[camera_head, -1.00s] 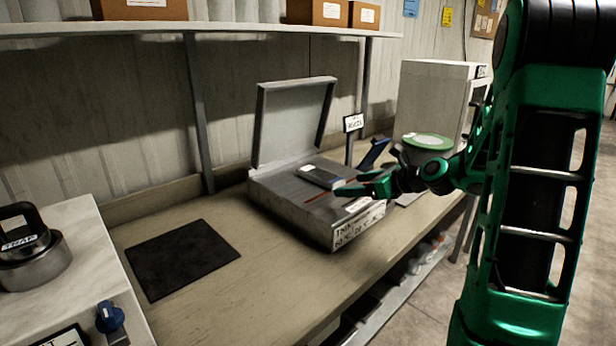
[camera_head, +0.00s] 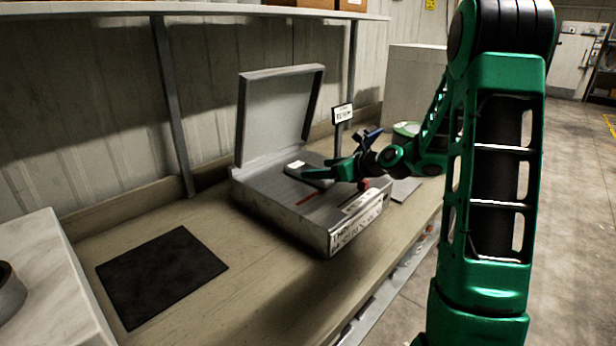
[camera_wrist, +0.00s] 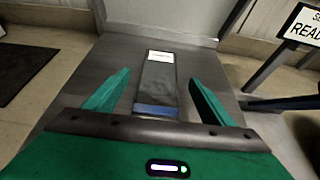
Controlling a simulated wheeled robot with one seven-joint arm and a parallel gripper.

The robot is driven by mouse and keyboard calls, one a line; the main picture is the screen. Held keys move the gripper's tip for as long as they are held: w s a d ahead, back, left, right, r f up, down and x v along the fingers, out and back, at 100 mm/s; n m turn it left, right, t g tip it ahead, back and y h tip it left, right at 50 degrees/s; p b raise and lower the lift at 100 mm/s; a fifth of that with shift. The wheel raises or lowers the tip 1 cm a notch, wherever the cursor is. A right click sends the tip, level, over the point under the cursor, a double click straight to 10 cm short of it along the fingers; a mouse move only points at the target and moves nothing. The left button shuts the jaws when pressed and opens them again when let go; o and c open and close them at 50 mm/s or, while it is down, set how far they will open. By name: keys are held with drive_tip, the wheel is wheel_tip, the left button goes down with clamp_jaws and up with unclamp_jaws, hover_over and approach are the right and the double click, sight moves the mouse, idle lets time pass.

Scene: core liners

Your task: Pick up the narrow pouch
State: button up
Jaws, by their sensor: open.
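The narrow pouch is a dark grey strip with a white label at its far end and a blue band at its near end. It lies flat on the grey metal top of a box-like unit (camera_head: 285,205) with a raised lid. In the wrist view the pouch (camera_wrist: 157,82) lies lengthwise between my two green fingers. My gripper (camera_wrist: 157,88) is open, with a finger on each side of the pouch and a gap to each. In the head view the gripper (camera_head: 335,160) is over the pouch (camera_head: 303,168) and hides part of it.
The raised lid (camera_head: 279,115) stands behind the pouch. A small sign on a post (camera_head: 342,115) stands close behind my gripper. A black mat (camera_head: 162,274) lies on the bench (camera_head: 245,285) to the left. A white cabinet (camera_head: 413,85) stands at the back right.

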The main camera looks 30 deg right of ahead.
sight(294, 169)
drive_tip(key=shift+x, duration=2.75)
drive_tip(key=shift+s+f, duration=0.1)
drive_tip(key=shift+s, duration=0.05)
drive_tip(key=c, duration=1.3)
